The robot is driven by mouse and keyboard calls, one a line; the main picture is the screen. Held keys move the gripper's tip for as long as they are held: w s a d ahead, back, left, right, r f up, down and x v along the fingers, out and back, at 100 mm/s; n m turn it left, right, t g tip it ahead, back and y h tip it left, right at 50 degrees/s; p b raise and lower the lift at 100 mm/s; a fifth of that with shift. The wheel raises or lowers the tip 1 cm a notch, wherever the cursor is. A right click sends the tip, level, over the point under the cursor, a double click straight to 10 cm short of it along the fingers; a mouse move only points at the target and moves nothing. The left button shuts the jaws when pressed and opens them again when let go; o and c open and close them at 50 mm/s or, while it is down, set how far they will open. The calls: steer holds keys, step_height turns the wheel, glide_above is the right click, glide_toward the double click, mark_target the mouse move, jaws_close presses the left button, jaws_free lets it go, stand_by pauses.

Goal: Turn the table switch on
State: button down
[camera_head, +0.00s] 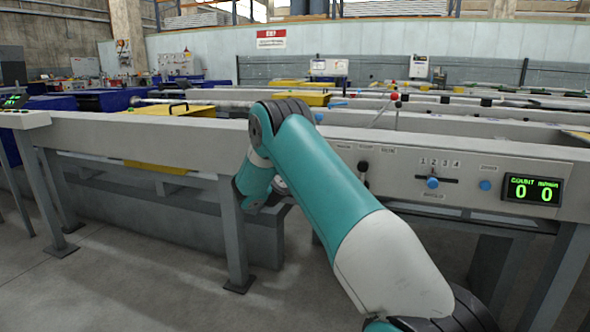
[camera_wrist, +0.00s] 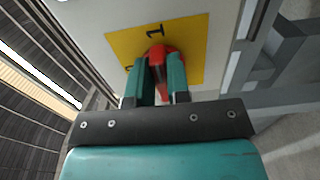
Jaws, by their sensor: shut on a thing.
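The table switch is a red rotary knob (camera_wrist: 159,49) on a yellow plate (camera_wrist: 195,45) in the wrist view. The plate carries a "1" above the knob and a partly hidden mark, apparently a "0", at its lower left. My gripper (camera_wrist: 161,70) has its two teal fingers closed on the knob, one on each side, with red showing between them. Which mark the knob points to I cannot tell. In the head view my arm hides the gripper, switch and plate.
In the head view the runout table's long grey front beam (camera_head: 140,134) runs across, with a leg beside my arm. Right of my arm are a black lever, a slider marked 1 to 4, blue buttons and a lit counter (camera_head: 532,190) showing zeros. Open floor lies at left.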

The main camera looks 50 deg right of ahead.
steer(key=shift+s+f, duration=0.1)
steer(key=shift+f, duration=0.05)
steer(key=c, duration=1.1)
jaws_free()
steer(key=shift+a, duration=0.1)
steer(key=b+v, duration=0.6)
steer(key=v, duration=1.1)
steer(key=shift+s+a, duration=0.1)
